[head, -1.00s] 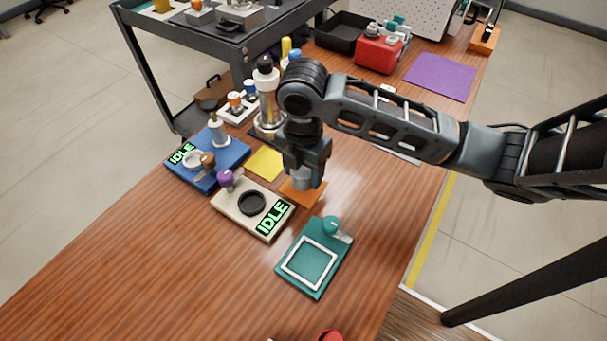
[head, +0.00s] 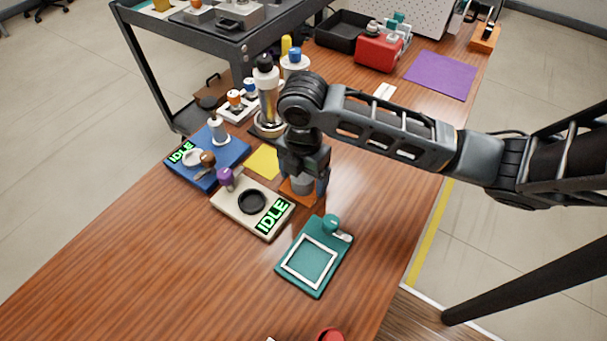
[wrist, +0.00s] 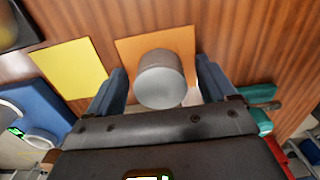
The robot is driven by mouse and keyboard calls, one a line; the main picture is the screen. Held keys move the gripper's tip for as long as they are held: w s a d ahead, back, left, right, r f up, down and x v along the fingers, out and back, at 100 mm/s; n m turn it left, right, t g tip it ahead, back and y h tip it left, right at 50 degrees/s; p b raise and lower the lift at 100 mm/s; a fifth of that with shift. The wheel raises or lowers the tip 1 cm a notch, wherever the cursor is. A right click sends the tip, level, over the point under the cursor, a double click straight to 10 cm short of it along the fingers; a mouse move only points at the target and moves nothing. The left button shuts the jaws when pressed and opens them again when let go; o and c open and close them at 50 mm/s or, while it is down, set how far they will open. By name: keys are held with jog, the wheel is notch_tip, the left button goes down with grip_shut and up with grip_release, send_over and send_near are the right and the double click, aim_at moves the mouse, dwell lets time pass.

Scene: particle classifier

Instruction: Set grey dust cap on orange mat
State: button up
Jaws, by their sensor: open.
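The grey dust cap (head: 301,184) stands on the orange mat (head: 296,199) in the head view, partly hidden by my gripper. In the wrist view the cap (wrist: 160,76) is a grey cylinder over the middle of the orange mat (wrist: 129,48). My gripper (wrist: 162,84) is open, with one finger on each side of the cap and a visible gap on both sides. In the head view my gripper (head: 302,187) is low over the mat.
A yellow mat (head: 265,161) lies to the left. A beige device reading IDLE (head: 233,208) is in front of it, and a teal tray (head: 318,281) lies nearer. A metal-and-white bottle (head: 267,88) stands behind my gripper. The front left of the table is clear.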

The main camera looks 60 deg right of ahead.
aim_at(303, 174)
jog(key=shift+r, duration=0.1)
notch_tip(303, 174, up, 12)
jog(key=p, duration=0.1)
dwell(0.4)
